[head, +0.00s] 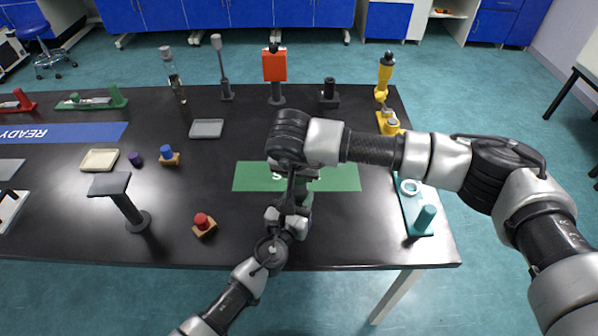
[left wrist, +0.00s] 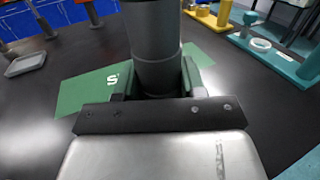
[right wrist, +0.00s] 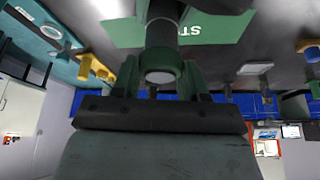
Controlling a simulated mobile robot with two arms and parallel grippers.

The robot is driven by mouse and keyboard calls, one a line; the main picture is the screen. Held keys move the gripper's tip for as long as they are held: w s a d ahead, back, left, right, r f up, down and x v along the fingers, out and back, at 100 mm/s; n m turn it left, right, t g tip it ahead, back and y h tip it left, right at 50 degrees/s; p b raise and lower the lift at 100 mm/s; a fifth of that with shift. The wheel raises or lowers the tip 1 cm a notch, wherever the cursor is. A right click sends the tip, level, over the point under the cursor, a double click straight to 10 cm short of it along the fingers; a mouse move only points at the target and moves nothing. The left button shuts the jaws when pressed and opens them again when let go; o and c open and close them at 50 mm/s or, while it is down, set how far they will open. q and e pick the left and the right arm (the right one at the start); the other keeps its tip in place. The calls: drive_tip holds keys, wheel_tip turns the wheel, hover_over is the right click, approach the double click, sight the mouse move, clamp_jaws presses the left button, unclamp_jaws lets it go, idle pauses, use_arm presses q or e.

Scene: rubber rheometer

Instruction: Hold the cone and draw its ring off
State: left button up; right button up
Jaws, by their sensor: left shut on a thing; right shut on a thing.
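The cone is a dark grey, round body (left wrist: 155,40) standing up between the jaws in the left wrist view. My left gripper (left wrist: 158,88) is shut on it. In the right wrist view the cone (right wrist: 164,32) runs in from the top, and a dark green band (right wrist: 180,78), apparently the ring, surrounds its pale round end. My right gripper (right wrist: 160,88) is shut at that end; whether it grips only the ring or also the cone, I cannot tell. In the head view both grippers meet over the green mat (head: 340,178), and my arms mostly hide cone and ring.
To the right lies a teal board (head: 407,205) with a white ring (head: 410,187) and a teal peg (head: 425,218). A red-topped block (head: 204,224) and a grey stand (head: 125,200) are to the left. Yellow parts (head: 384,75) stand at the back right.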

wheel_tip(320, 180, up, 15)
idle(1.0)
use_arm(q)
drive_tip(key=o, duration=1.1)
